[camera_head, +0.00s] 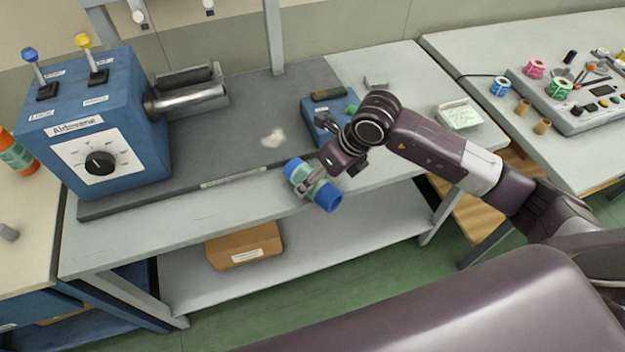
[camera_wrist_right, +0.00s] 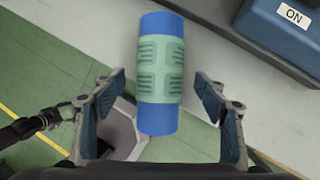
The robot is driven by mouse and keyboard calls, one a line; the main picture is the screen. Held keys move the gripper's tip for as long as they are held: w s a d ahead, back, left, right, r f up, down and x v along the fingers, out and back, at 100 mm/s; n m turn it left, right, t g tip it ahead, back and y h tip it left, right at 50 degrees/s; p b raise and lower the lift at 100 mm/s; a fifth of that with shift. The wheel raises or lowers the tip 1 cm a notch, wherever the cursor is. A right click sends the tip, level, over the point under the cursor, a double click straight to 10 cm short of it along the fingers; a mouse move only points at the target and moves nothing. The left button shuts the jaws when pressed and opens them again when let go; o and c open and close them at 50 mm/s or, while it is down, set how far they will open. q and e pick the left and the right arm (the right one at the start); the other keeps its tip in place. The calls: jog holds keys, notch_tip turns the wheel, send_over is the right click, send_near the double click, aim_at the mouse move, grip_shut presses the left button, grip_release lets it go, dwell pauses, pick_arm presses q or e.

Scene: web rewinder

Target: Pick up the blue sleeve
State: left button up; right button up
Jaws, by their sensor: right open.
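The blue sleeve (camera_head: 328,197) is a short cylinder with blue ends and a pale green ribbed band round its middle. It lies at the front edge of the rewinder table, partly covered by my right gripper in the head view. My right gripper (camera_head: 311,181) is over it. In the right wrist view the sleeve (camera_wrist_right: 160,55) runs lengthwise between the two fingers of the gripper (camera_wrist_right: 160,82). The fingers are open, one on each side, with gaps to the sleeve.
A small blue box (camera_wrist_right: 275,32) labelled ON stands just beyond the gripper. The blue rewinder (camera_head: 100,130) with its metal roller (camera_head: 190,99) stands left on a dark plate (camera_head: 225,150). A cardboard box (camera_head: 245,245) sits on the lower shelf. Spools and a tray (camera_head: 590,110) are right.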

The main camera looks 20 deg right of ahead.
jog(key=shift+x, duration=1.5)
jog(key=shift+c, duration=0.5)
jog(key=shift+r, duration=0.1)
jog(key=c, duration=1.6)
